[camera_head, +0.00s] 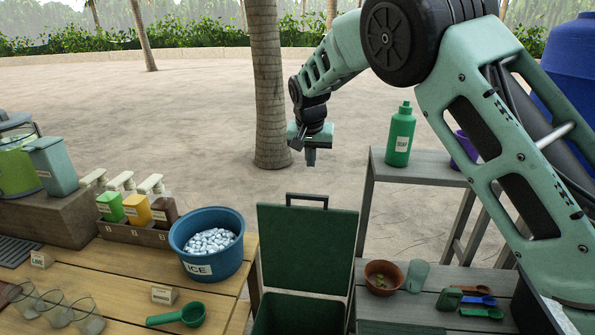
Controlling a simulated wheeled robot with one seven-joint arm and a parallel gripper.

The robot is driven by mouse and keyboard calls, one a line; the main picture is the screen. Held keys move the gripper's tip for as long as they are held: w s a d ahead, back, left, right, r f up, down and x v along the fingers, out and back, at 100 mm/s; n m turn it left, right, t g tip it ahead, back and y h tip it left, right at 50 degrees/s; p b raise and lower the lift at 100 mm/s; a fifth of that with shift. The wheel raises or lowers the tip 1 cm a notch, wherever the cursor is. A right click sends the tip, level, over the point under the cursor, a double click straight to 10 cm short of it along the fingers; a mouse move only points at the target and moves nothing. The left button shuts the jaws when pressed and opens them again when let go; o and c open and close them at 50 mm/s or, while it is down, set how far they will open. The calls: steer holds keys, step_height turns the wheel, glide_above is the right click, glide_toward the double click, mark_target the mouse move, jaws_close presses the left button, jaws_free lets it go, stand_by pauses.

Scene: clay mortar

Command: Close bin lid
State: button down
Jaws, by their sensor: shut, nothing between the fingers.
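The bin lid (308,249) is a dark green panel with a black handle (307,199) along its top edge. It stands raised, close to upright, at the back of the green bin (298,316). The bin's opening shows at the bottom edge of the view, and its lower part is out of frame. My gripper (311,163) points down, shut and empty, above and beyond the lid's handle in the picture. It does not touch the lid or handle.
A wooden table at left holds a blue ice tub (207,245), a green scoop (180,316), glasses and small cartons. At right, a grey bench holds a brown bowl (383,278), a glass and coloured scoops. A green soap bottle (399,135) stands on a higher shelf. A palm trunk (268,80) rises behind.

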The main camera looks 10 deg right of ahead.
steer(key=p+x, duration=0.4)
steer(key=x, duration=0.5)
steer(key=s+p, duration=0.1)
steer(key=s, duration=0.1)
steer(key=s+a+p, duration=0.1)
steer(key=shift+s+a+f, duration=0.2)
steer(key=shift+s+a, duration=0.05)
steer(key=shift+s, duration=0.1)
